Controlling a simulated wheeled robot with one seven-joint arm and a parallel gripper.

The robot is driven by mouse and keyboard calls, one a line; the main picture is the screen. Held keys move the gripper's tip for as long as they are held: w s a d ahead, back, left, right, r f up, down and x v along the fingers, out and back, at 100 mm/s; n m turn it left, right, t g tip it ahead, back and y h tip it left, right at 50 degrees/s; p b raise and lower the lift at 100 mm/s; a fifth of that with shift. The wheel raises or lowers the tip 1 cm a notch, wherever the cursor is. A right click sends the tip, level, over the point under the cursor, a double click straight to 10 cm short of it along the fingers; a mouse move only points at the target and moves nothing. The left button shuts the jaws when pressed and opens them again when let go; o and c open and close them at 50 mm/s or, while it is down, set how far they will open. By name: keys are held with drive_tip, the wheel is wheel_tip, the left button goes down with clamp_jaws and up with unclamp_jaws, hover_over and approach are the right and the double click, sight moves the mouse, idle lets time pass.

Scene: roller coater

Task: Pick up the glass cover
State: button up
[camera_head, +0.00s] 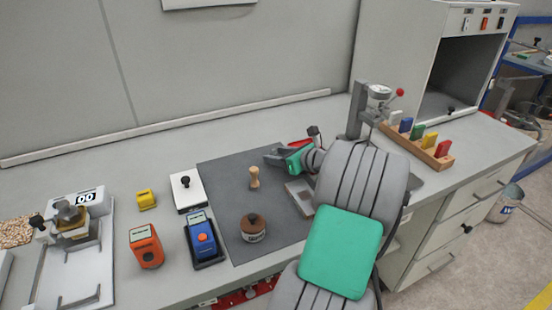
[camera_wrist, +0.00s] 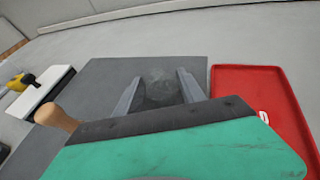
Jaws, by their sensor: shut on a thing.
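My gripper (camera_head: 272,156) is low over the back of the dark grey mat (camera_head: 225,205). In the wrist view its two fingers (camera_wrist: 158,90) stand apart with a faint, see-through greyish shape between them, which I take to be the glass cover (camera_wrist: 158,84). The fingers are shut on it. Its outline is hard to make out against the mat, and I cannot tell whether it touches the mat. In the head view I cannot make out the cover at the fingers.
A red tray (camera_wrist: 255,85) lies close to the right of the fingers. A wooden-handled piece (camera_head: 254,178) stands on the mat, with a brown-lidded jar (camera_head: 253,230) nearer the front. A white block with a black knob (camera_head: 187,193) is to the left. A gauge stand (camera_head: 358,110) rises at right.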

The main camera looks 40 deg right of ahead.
drive_tip(key=c, duration=0.7)
drive_tip(key=shift+r, duration=0.1)
drive_tip(key=shift+c, duration=0.2)
